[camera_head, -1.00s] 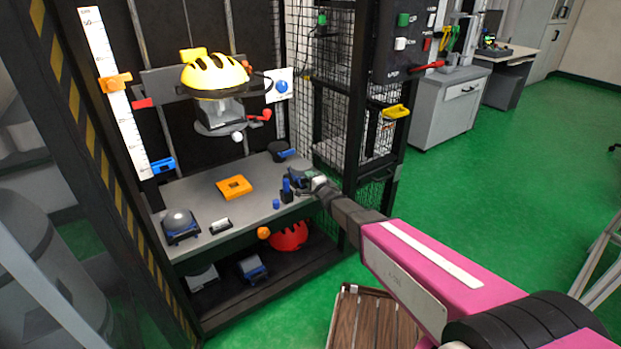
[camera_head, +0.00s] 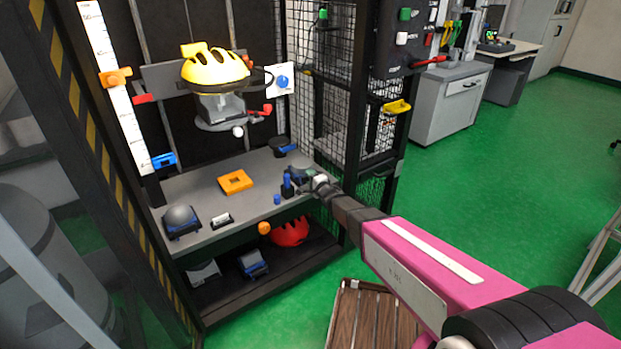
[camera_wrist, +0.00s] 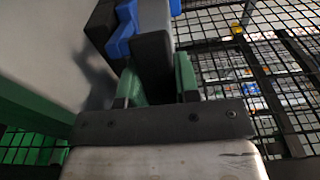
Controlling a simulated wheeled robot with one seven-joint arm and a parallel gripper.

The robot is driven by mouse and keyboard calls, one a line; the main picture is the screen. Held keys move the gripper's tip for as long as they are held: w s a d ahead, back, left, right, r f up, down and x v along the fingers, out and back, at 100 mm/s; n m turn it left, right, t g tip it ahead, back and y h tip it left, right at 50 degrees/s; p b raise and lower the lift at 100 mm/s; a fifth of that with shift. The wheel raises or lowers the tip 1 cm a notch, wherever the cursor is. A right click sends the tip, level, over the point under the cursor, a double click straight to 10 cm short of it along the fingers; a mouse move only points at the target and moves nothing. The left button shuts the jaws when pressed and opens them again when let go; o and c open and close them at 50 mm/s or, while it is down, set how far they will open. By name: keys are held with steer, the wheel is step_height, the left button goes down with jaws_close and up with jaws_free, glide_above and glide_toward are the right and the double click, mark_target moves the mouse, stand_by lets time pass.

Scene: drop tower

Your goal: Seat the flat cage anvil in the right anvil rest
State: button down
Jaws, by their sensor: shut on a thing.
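A blue part (camera_wrist: 121,32) and a dark block (camera_wrist: 101,24) lie right against the slab's left side. I take this grey and blue piece to be the flat cage anvil, though its far end is cut off. In the head view my gripper (camera_head: 318,183) is at the right front of the grey bench (camera_head: 215,187), with the held piece mostly hidden. I cannot make out the right anvil rest for certain.
Blue posts (camera_head: 287,186) stand beside my gripper. Wire mesh (camera_head: 321,110) closes the right side. A yellow helmet (camera_head: 214,68) hangs above.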

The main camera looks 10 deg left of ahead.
steer(key=shift+r, duration=0.1)
steer(key=c, duration=0.8)
jaws_free()
steer(key=shift+d, duration=0.1)
steer(key=v, duration=1)
steer(key=shift+s+d, duration=0.2)
steer(key=shift+s, duration=0.1)
